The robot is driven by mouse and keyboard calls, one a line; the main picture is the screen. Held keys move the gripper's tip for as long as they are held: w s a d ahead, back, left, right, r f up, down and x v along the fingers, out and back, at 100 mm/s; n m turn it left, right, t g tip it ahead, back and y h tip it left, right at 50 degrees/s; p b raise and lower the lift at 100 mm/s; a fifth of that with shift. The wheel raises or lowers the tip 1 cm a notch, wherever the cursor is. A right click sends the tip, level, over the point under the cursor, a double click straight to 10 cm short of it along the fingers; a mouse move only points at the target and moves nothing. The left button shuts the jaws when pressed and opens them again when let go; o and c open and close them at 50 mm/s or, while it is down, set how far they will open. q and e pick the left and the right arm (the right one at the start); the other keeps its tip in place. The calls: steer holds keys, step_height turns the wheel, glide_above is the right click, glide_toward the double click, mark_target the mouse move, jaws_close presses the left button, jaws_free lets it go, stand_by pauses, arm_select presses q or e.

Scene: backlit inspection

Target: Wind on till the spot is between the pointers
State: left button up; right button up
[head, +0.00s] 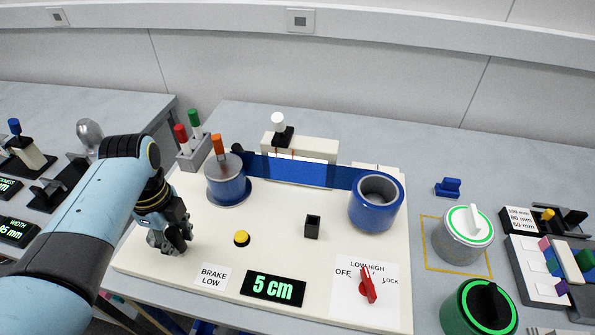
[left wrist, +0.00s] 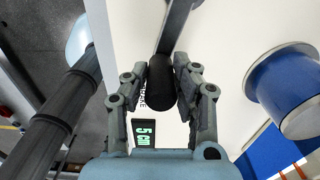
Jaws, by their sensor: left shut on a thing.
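The blue strip (head: 290,170) runs from the left spool (head: 228,187) to the thick blue roll (head: 366,215) at the right. I see no spot on the visible strip. My left gripper (head: 172,240) is at the board's left edge. In the left wrist view its fingers (left wrist: 173,90) are shut around a black crank knob (left wrist: 160,82) on a grey crank arm (left wrist: 178,25). The left spool also shows there (left wrist: 290,92). My right gripper is out of view.
The display (head: 273,288) reads 5 cm. A card (head: 213,277) reads BRAKE LOW. A red selector knob (head: 367,287), a yellow button (head: 241,238) and a small black block (head: 312,227) are on the board. A marker rack (head: 195,150) stands behind the left spool.

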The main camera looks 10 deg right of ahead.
arm_select(q)
steer(key=shift+s+a, duration=0.2)
steer(key=shift+a, duration=0.05)
steer(key=shift+s+a, duration=0.45)
steer(key=shift+a, duration=0.15)
steer(key=shift+s+a, duration=0.35)
steer(key=shift+a, duration=0.15)
steer(key=shift+r, duration=0.1)
steer(key=shift+s+a, duration=0.25)
steer(key=shift+a, duration=0.4)
